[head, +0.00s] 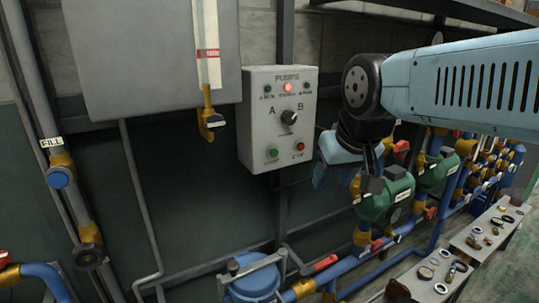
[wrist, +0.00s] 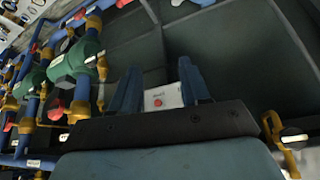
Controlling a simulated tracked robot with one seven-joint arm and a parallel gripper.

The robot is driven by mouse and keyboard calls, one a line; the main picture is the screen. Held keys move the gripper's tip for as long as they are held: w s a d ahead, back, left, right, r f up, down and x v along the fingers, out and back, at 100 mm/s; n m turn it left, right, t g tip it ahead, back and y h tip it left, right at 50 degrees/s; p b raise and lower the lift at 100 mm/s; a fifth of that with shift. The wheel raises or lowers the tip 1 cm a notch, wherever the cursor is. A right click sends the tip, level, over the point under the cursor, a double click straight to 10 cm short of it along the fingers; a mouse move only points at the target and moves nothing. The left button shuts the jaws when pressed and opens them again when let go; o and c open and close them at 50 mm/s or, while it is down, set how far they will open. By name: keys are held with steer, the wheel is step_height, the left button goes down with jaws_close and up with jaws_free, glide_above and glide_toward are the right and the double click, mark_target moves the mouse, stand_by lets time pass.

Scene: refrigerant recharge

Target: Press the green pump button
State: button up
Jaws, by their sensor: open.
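The grey PUMPS panel (head: 258,120) hangs on the wall in the head view. Its green button (head: 272,153) is at the lower left, beside a red button (head: 300,147). My gripper (wrist: 157,76) is open and empty, its two blue fingers apart in the wrist view. In the head view it is right of the panel's lower edge, apart from the green button. In the wrist view, part of the panel (wrist: 170,92) and the red button (wrist: 158,102) show between the fingers; the green button cannot be seen there.
A selector knob (head: 289,117) and a lit red lamp (head: 288,87) are on the panel. A yellow-handled valve (head: 210,120) hangs to its left. Green pumps (head: 385,195) and blue pipes stand right and below. A low bench (head: 480,238) holds small parts.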

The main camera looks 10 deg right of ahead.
jaws_close()
stand_by(1.4)
